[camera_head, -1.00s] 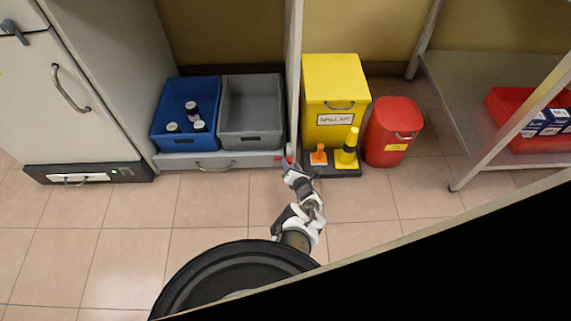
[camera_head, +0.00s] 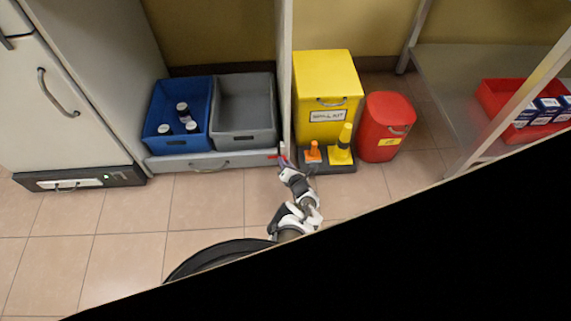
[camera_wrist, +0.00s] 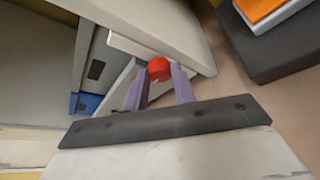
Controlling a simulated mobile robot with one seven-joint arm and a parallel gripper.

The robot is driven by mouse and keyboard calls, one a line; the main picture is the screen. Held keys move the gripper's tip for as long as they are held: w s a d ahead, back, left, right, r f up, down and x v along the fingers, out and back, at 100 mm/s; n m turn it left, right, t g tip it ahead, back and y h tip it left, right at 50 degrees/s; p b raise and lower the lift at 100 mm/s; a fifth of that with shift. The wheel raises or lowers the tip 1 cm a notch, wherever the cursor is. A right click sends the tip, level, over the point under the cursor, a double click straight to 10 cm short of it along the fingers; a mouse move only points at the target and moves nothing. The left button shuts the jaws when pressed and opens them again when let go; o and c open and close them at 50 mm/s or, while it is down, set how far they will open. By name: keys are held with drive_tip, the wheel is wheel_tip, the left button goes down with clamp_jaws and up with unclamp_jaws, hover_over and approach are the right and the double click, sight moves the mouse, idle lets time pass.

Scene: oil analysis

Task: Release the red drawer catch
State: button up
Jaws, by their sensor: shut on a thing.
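The red drawer catch (camera_wrist: 159,69) sits at the right end of the low grey drawer (camera_head: 170,162), beneath the blue and grey bins. In the wrist view it is a round red knob between the tips of my gripper (camera_wrist: 160,84). The purple-grey fingers are shut on it. In the head view my gripper (camera_head: 284,166) reaches the drawer's right end, and a bit of red shows just left of the fingers. The drawer's front handle (camera_head: 209,167) is in view. The drawer looks closed.
The blue bin (camera_head: 151,144) holds several bottles; the grey bin (camera_head: 266,136) looks empty. An upright panel (camera_head: 286,60) stands just right of the drawer. Right of it are a dark base (camera_head: 345,168) with cones, a yellow box (camera_head: 315,89) and a red bin (camera_head: 374,139). Floor in front is clear.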

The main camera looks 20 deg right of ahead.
drive_tip(key=shift+m, duration=0.3)
drive_tip(key=o, duration=1)
